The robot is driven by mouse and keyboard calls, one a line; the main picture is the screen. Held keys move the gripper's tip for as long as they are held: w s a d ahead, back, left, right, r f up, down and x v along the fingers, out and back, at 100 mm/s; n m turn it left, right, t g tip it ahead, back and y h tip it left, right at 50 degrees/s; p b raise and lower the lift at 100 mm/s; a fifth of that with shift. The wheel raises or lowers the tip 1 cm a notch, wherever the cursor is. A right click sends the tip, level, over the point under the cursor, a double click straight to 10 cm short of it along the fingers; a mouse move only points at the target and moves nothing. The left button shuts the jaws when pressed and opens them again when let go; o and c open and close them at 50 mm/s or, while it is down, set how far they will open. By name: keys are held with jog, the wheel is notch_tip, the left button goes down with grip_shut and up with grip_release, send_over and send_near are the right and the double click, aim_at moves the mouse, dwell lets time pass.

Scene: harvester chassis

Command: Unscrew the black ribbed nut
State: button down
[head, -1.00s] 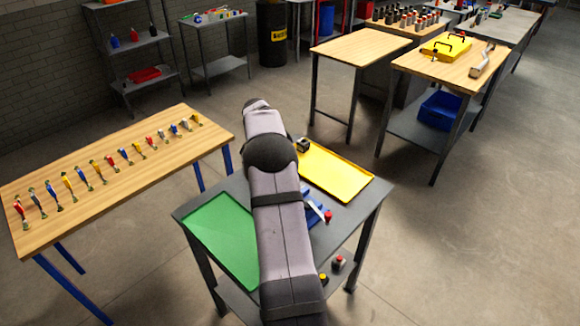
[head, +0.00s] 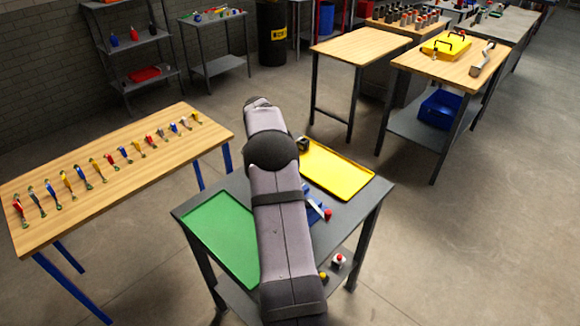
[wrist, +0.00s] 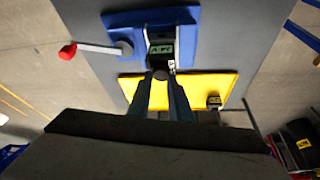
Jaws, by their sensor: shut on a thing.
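In the wrist view, my gripper (wrist: 161,84) reaches toward the blue vise (wrist: 117,20). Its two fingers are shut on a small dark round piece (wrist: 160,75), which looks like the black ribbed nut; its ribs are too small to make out. The nut is right by a dark block with a green label (wrist: 160,49) in the vise. I cannot tell how far it is threaded. In the head view my arm hides the gripper and nut, and only part of the blue vise (head: 313,214) shows.
The vise lever ends in a red knob (wrist: 67,52). A yellow tray (head: 338,171) holds a dark block (head: 303,145) at its left corner. A green tray (head: 219,232) lies left of my arm. A wooden table (head: 120,177) with several small tools stands further left.

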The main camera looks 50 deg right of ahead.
jog(key=n+t+b, duration=0.1)
jog(key=n, duration=0.2)
jog(key=shift+n+t, duration=0.4)
jog(key=shift+n, duration=0.4)
jog(key=shift+r+n, duration=0.1)
jog(key=shift+n, duration=0.5)
jog(key=shift+r+n+t+p, duration=0.1)
jog(key=shift+n+t+p, duration=0.55)
jog(key=shift+n, duration=0.55)
jog(key=shift+n+t+p, duration=0.25)
jog(key=shift+n+p, duration=0.2)
jog(key=shift+n, duration=0.25)
jog(key=shift+y, duration=0.3)
